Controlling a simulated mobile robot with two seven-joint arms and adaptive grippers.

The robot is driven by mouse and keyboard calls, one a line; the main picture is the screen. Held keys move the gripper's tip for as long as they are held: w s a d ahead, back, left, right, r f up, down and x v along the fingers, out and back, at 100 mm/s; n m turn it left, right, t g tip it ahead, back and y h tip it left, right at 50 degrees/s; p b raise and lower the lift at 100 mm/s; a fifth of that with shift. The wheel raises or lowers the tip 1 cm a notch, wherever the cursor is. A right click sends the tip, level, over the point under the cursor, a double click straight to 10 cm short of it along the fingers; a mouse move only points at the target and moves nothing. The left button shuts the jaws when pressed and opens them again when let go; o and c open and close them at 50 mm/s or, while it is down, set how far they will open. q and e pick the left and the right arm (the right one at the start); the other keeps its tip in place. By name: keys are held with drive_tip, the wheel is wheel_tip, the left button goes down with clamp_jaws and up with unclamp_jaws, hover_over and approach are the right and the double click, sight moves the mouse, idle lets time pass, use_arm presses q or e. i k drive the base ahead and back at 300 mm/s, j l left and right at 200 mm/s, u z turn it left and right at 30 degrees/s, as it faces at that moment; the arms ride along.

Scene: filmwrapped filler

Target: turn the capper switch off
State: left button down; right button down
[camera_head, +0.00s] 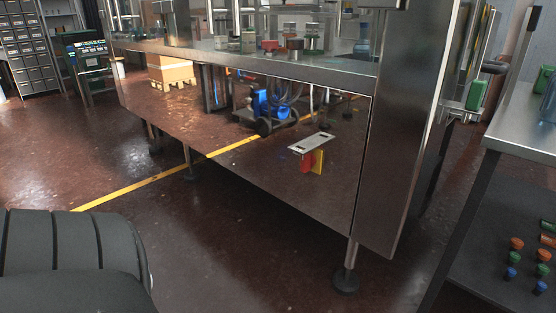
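A stainless steel machine (385,170) with a glazed upper part stands across the middle on thin legs. A small red and yellow fitting (313,162) that looks like a rotary switch shows on its glossy lower front panel, under a pale label plate (310,143). I cannot tell whether it is the capper switch, nor its setting. A green box-shaped part (476,95) is on a bracket at the machine's right side. Neither of my grippers is in view, and nothing is seen touching the machine.
Drawer cabinets (25,55) stand at the far left. The brown floor with a yellow line (130,188) is open before the machine. The panel mirrors a blue wheeled unit.

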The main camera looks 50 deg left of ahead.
sight(308, 161)
drive_tip(key=u, duration=1.4)
